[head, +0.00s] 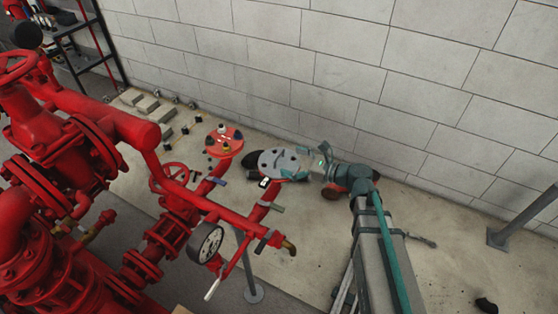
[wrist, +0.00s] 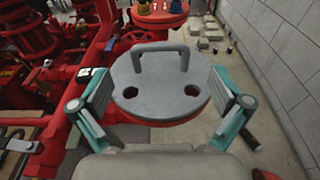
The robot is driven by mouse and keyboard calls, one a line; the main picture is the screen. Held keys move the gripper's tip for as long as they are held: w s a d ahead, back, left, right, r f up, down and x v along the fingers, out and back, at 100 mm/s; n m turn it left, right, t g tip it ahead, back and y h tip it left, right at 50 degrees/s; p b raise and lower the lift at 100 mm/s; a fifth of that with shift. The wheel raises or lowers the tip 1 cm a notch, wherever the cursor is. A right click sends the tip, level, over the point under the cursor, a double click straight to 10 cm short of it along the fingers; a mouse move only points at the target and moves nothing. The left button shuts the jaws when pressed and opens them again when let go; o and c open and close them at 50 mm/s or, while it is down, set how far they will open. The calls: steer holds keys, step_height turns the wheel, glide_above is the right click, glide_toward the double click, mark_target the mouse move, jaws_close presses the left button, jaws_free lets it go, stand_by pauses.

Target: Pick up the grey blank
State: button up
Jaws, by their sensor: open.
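The grey blank (wrist: 160,103) is a round disc with a raised bar handle (wrist: 158,48) and two dark holes. It lies flat over a red flange, whose rim shows under its near edge. In the head view the blank (head: 270,160) is left of my gripper (head: 300,170), which partly covers that area. In the wrist view my gripper (wrist: 160,88) is open, with one teal-backed finger on each side of the disc. The handle is beyond the fingertips. I cannot tell whether the fingers touch the disc.
A second red flange (head: 224,140) with coloured pieces stands just beyond. Red pipes and a gauge (head: 207,243) crowd the left side. A block wall (head: 350,70) runs behind. Grey blocks (head: 148,105) lie on the floor by the wall.

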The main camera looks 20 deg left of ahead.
mark_target(279, 155)
steer(key=p+x, duration=0.2)
steer(key=x, duration=0.2)
steer(key=shift+w+a, duration=0.1)
steer(key=shift+a, duration=0.25)
steer(key=c, duration=1.8)
steer(key=shift+r, duration=0.1)
steer(key=shift+c, duration=0.5)
steer(key=shift+r, duration=0.1)
